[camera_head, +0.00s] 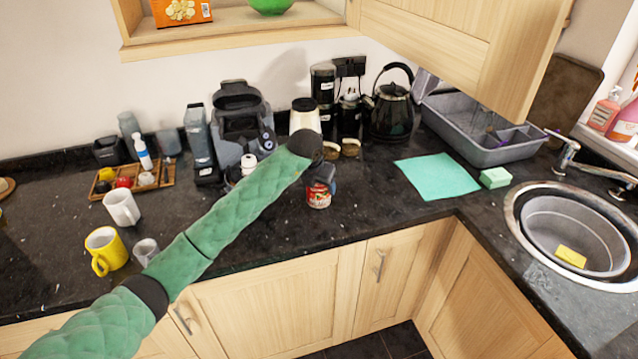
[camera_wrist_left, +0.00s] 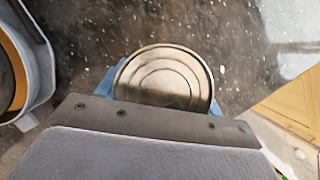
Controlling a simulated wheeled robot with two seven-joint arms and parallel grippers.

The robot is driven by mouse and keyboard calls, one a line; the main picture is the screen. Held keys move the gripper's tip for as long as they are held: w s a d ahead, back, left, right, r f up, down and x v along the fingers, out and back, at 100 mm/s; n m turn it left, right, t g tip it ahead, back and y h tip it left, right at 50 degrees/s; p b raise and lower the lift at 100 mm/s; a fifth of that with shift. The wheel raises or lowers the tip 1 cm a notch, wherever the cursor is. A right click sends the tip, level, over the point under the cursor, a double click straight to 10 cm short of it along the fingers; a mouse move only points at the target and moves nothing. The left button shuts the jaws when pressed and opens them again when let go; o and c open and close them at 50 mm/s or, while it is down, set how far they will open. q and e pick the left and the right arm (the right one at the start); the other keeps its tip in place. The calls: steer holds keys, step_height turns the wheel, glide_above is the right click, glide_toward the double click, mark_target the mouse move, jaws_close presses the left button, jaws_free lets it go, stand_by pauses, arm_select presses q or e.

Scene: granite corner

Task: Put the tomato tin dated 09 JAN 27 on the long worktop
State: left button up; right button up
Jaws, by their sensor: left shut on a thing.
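A tomato tin (camera_head: 318,197) with a red label is in my left gripper (camera_head: 322,181), over the dark long worktop (camera_head: 270,218) near its front edge. The tin is upright; I cannot tell whether its base touches the worktop. The left wrist view shows its round metal lid (camera_wrist_left: 165,78) between the blue finger pads, with speckled worktop (camera_wrist_left: 105,25) beyond. The tin's date is not readable in either view. My right gripper is not in view.
A yellow mug (camera_head: 106,250) and a white mug (camera_head: 122,208) stand to the left. A coffee machine (camera_head: 241,125) and a black kettle (camera_head: 393,108) stand behind. A green cloth (camera_head: 438,176) lies right of the tin, before the sink (camera_head: 570,232). An open cupboard door (camera_head: 470,45) hangs above.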

arm_select(q)
steer(key=shift+f, duration=0.1)
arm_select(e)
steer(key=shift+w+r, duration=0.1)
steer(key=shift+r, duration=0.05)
arm_select(q)
steer(key=o, duration=1.3)
steer(key=shift+r, duration=0.2)
steer(key=shift+s+r, duration=0.1)
steer(key=shift+r, duration=0.2)
steer(key=b+v, duration=0.4)
steer(key=v, duration=0.7)
steer(key=shift+s, duration=0.1)
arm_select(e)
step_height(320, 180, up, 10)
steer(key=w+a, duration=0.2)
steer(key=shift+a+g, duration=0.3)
